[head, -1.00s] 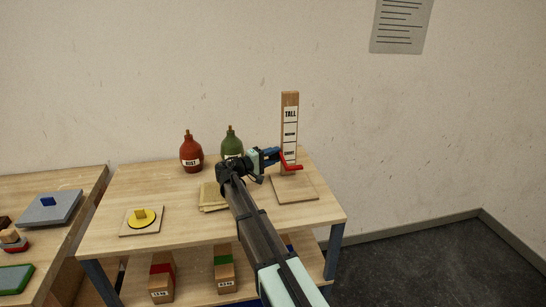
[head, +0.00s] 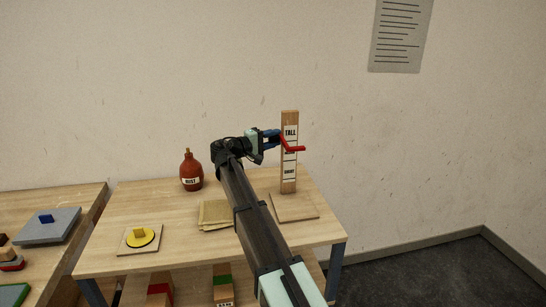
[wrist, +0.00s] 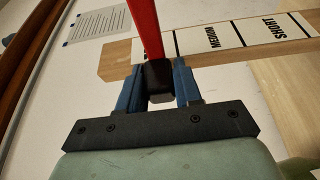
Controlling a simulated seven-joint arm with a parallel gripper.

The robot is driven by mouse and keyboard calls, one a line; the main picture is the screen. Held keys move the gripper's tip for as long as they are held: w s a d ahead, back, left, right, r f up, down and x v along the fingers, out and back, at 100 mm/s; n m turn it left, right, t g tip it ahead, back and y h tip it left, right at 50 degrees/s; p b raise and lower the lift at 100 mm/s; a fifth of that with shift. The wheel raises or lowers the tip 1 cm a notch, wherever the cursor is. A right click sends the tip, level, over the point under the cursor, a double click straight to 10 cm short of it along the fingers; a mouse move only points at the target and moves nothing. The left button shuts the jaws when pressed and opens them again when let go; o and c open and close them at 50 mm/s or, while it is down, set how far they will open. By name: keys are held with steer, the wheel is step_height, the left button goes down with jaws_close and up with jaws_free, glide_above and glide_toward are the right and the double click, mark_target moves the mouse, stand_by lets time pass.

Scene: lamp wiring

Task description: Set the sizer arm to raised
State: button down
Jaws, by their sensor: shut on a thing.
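The sizer is an upright wooden post (head: 289,185) on a flat wooden base (head: 296,208), with labels TALL, MEDIUM and SHORT from top to bottom. My gripper (head: 276,138) is at the left of the post, level with the red arm. In the wrist view the blue fingers of my gripper (wrist: 159,85) are shut on a dark knob (wrist: 158,72) at the end of the red arm (wrist: 146,28).
A red bottle labelled RUST (head: 191,172) stands at the back of the table. A folded tan cloth (head: 214,214) and a board with a yellow disc (head: 140,238) lie on the tabletop (head: 180,215). Weight blocks sit on the shelf below. A second table is at left.

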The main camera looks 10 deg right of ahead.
steer(key=shift+r, duration=2.65)
steer(key=c, duration=0.9)
jaws_free()
steer(key=shift+o, duration=0.3)
steer(key=shift+s+a+f, duration=0.1)
steer(key=shift+s+a, duration=0.05)
steer(key=shift+a, duration=0.3)
steer(key=v, duration=1.3)
